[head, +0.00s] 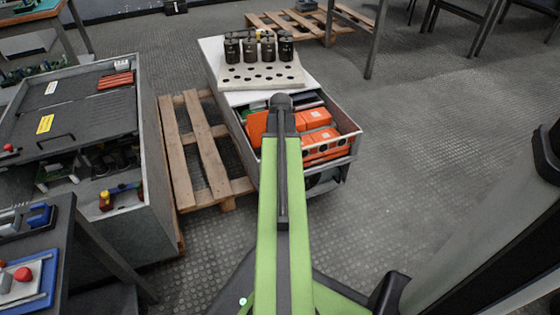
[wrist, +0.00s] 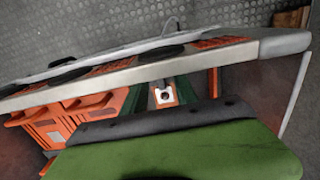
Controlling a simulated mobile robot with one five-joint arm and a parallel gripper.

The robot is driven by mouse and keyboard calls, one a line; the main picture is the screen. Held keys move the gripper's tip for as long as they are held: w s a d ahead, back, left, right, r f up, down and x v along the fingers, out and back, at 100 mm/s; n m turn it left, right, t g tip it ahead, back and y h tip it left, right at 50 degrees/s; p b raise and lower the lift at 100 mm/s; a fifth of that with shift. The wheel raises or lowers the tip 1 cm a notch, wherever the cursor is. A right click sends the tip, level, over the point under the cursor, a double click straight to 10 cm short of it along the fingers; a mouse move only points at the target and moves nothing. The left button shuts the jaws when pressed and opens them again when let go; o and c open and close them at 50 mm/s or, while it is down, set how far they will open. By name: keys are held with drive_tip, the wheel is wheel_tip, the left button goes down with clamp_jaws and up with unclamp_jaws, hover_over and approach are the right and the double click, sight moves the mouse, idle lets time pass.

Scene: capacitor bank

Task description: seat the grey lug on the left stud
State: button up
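Several dark cylindrical capacitors (head: 268,51) stand upright in a row at the back of a pale perforated board (head: 262,78) in the head view. Small terminals show on their tops, too small to tell the left stud apart. I cannot make out the grey lug in the head view. In the wrist view, a small pale metal piece with a dark hole (wrist: 166,96) sits among orange parts; I cannot tell whether it is the lug. My green arm reaches forward to the open bin. My gripper's fingers show in neither view.
The open bin (head: 344,158) holds orange boxes (head: 316,120). A wooden pallet (head: 203,150) lies left of it, beside a grey cabinet (head: 80,95). A table with blue trays (head: 40,268) is at lower left.

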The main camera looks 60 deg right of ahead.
wheel_tip(320, 180, up, 17)
drive_tip(key=p, duration=1.7)
drive_tip(key=shift+w+r, duration=0.15)
drive_tip(key=shift+d, duration=0.1)
